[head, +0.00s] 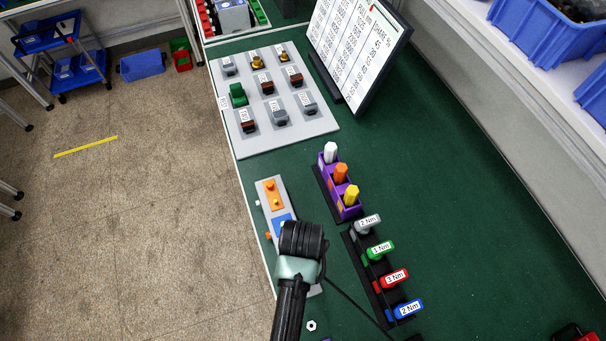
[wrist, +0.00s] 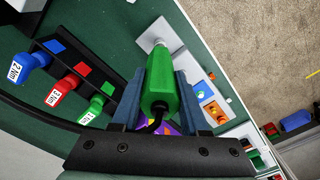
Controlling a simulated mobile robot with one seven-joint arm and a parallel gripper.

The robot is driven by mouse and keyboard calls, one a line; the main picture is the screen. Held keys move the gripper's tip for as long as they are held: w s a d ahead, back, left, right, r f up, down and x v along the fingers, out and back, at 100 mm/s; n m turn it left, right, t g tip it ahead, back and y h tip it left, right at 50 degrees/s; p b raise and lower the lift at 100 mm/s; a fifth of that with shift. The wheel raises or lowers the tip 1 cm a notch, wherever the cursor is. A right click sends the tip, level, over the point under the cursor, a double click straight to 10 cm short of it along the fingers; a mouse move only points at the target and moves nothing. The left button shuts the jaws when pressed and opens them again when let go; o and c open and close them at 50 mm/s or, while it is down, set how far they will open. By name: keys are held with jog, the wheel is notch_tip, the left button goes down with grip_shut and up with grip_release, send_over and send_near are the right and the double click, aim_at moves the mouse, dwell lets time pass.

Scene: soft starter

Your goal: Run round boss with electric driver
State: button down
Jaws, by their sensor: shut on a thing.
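My gripper (head: 302,240) is over the near half of a long grey fixture (head: 264,184) on the green bench. In the wrist view, my gripper (wrist: 160,100) is shut on a green electric driver (wrist: 160,84) with a black cable. The driver's pale tip (wrist: 160,43) points away from my gripper, toward the grey fixture (wrist: 178,52); I cannot tell whether it touches. The fixture carries an orange plate (head: 270,193) and a blue plate (head: 283,217). My gripper hides its near part in the head view. I cannot make out the round boss.
A black rack holds grey, green (head: 379,251), red (head: 396,278) and blue (head: 408,308) labelled handles to the right. A purple holder (head: 349,212) has white, orange and yellow pieces. A hex nut (head: 311,326) lies near.

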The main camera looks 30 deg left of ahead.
jog(key=shift+r+p, duration=0.4)
jog(key=shift+r, duration=2.05)
